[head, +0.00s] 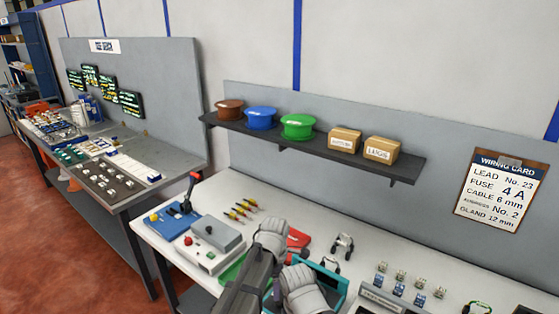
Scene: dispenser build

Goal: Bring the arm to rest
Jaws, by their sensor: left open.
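My left gripper (287,259) is in the lower middle of the head view, its arm coming up from the bottom edge. My right gripper is not in view.
A grey box with a red button (210,245) and a lever unit (175,218) stand left of the gripper. Small screwdriver-like tools (240,211) lie behind. Several small parts (400,280) are at right.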

